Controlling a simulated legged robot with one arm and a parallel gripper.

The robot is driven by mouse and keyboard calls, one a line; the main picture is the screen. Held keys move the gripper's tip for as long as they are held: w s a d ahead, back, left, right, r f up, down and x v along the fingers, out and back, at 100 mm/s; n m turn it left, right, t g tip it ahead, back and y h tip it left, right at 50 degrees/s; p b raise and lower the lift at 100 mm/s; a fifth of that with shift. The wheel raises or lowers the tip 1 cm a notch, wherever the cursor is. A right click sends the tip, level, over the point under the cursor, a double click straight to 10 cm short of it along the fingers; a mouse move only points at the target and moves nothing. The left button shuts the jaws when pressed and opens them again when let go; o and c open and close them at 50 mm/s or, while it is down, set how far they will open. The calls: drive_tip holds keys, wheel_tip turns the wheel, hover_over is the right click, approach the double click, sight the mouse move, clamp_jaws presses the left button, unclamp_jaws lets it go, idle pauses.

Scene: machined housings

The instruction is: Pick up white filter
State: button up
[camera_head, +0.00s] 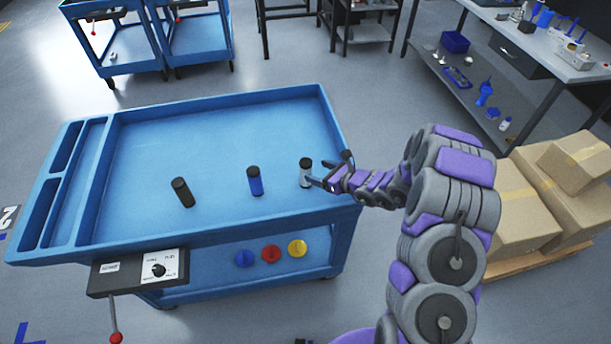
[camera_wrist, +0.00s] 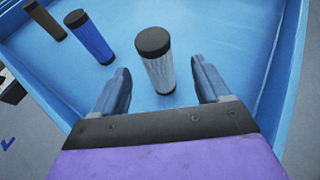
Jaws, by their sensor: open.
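The white filter (camera_head: 305,176) is a small upright cylinder with a black cap, standing on the blue cart top near its right end. In the wrist view the white filter (camera_wrist: 158,66) stands between and slightly beyond my fingertips. My gripper (camera_head: 330,172) is open, reaching in from the right, close to the filter. In the wrist view my gripper (camera_wrist: 164,82) has one finger on each side of the filter, with a visible gap on both sides.
A blue filter (camera_head: 255,181) and a dark filter (camera_head: 182,192) stand to the left on the cart (camera_head: 230,108). The cart has a raised rim, close to my gripper at the right. Cardboard boxes (camera_head: 520,212) stand at right. The cart's back area is clear.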

sight(311, 171)
drive_tip(key=x, duration=0.2)
drive_tip(key=b+x, duration=0.1)
drive_tip(key=x, duration=0.1)
drive_tip(key=b+x, duration=0.1)
drive_tip(key=x, duration=0.1)
drive_tip(key=shift+s+a+f, duration=0.15)
drive_tip(key=shift+a+f, duration=0.05)
drive_tip(key=shift+f, duration=0.25)
drive_tip(key=shift+w+a, duration=0.2)
drive_tip(key=shift+a, duration=0.05)
drive_tip(key=c, duration=1.1)
